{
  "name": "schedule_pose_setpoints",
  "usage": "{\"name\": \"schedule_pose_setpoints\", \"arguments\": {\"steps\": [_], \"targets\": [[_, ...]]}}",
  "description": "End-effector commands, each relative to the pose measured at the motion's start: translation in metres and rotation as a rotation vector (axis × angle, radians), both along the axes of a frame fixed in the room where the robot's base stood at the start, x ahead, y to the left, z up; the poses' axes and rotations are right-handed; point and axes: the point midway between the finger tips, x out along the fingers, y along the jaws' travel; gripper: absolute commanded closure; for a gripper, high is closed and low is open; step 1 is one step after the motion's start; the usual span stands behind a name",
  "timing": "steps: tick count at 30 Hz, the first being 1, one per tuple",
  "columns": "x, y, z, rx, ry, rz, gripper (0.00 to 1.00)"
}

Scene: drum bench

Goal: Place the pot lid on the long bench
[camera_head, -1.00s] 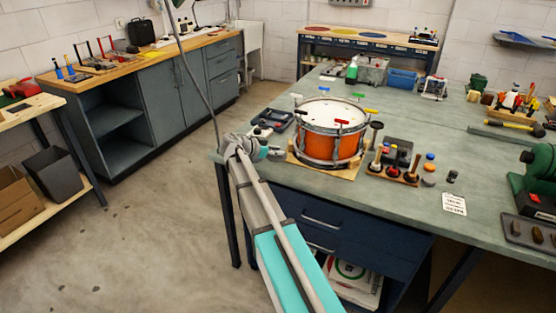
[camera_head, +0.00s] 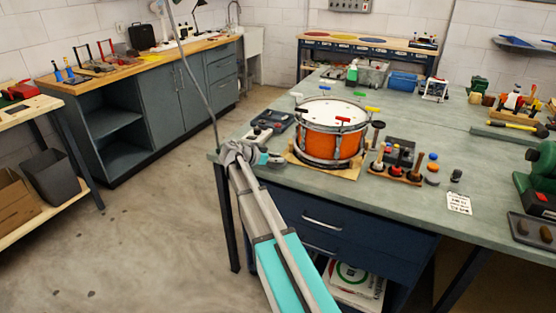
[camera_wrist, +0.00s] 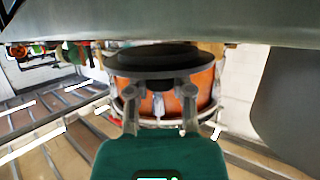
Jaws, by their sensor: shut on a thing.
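My gripper (camera_wrist: 162,92) is shut on a dark round disc, which looks like the pot lid (camera_wrist: 150,60), in the wrist view. Its two grey fingers meet the disc's near side. In the head view my arm's wrist (camera_head: 243,156) is at the left front corner of the large grey-green bench (camera_head: 420,105); the fingertips and the lid cannot be made out there. A long wooden-topped bench (camera_head: 150,63) with grey cabinets stands along the left wall. I cannot tell for sure which of these is the long bench.
An orange drum (camera_head: 334,142) stands on a board right of my wrist, with a dark tray (camera_head: 274,119) beside it. Several small tools and pots crowd the grey-green bench's right side. Tools line the wooden bench's back left. Floor (camera_head: 150,230) between the benches is clear.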

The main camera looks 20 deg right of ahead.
Motion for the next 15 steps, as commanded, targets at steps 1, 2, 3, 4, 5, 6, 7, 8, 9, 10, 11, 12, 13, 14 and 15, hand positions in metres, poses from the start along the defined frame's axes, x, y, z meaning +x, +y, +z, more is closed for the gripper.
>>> {"name": "schedule_pose_setpoints", "arguments": {"steps": [1,2,3,4,5,6,7,8,9,10,11,12,13,14,15], "targets": [[0.0,0.0,0.0002,0.0,0.0,0.0,1.0],[0.0,0.0,0.0002,0.0,0.0,0.0,1.0],[0.0001,0.0001,-0.0002,0.0,0.0,0.0,1.0],[0.0001,0.0001,-0.0007,0.0,0.0,0.0,1.0],[0.0001,0.0001,-0.0016,0.0,0.0,0.0,1.0],[0.0,0.0001,-0.0028,0.0,0.0,0.0,1.0],[0.0001,0.0001,-0.0035,0.0,0.0,0.0,1.0],[0.0001,0.0001,-0.0043,0.0,0.0,0.0,1.0],[0.0,0.0002,-0.0051,0.0,0.0,0.0,1.0],[0.0001,0.0002,-0.0058,0.0,0.0,0.0,1.0],[0.0001,0.0001,-0.0063,0.0,0.0,0.0,1.0],[0.0001,0.0002,-0.0072,0.0,0.0,0.0,1.0],[0.0001,0.0002,-0.0078,0.0,0.0,0.0,1.0],[0.0001,0.0002,-0.0085,0.0,0.0,0.0,1.0],[0.0001,0.0003,-0.0093,0.0,0.0,0.0,1.0]]}}
